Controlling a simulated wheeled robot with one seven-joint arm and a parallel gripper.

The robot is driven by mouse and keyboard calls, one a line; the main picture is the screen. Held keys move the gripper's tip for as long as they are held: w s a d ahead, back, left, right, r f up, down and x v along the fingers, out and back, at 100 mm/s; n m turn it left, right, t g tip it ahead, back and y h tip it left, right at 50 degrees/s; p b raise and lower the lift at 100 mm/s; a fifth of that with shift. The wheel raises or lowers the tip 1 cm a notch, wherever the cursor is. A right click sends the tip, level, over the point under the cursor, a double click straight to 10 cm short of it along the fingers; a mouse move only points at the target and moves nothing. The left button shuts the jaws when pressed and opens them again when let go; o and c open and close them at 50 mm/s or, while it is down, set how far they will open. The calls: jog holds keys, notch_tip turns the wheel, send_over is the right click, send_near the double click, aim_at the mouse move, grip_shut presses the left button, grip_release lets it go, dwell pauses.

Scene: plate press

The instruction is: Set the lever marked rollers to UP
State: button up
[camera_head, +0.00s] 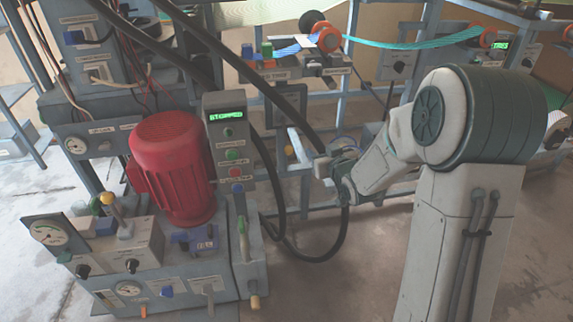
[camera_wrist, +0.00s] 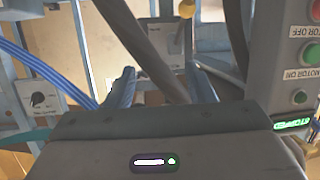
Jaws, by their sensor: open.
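No label reading rollers is legible in either view, so I cannot tell which lever bears it. My gripper (camera_head: 326,167) is in the air right of the button panel, apart from these levers. In the wrist view my gripper (camera_wrist: 160,75) is open with nothing held. A yellow knob (camera_wrist: 186,9) shows beyond the fingers, near a pale plate.
The button panel (camera_head: 230,150) shows STOPPED and stands close left of my gripper. A red motor (camera_head: 172,165) is further left. Thick black hoses (camera_head: 285,105) run behind and below my gripper. Blue frames stand behind. Bare floor (camera_head: 310,285) lies at front centre.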

aim_at(286, 147)
jog(key=w+a+f+t+y+b, duration=0.15)
jog(key=a+f+y+b, duration=0.3)
jog(key=f, duration=0.45)
jog(key=shift+n+h, duration=0.3)
jog(key=shift+h, duration=0.15)
jog(key=b+x, duration=0.4)
jog(key=x, duration=0.9)
jog(key=shift+w+r, duration=0.15)
jog(key=shift+w, duration=0.1)
jog(key=shift+d, duration=0.1)
grip_shut()
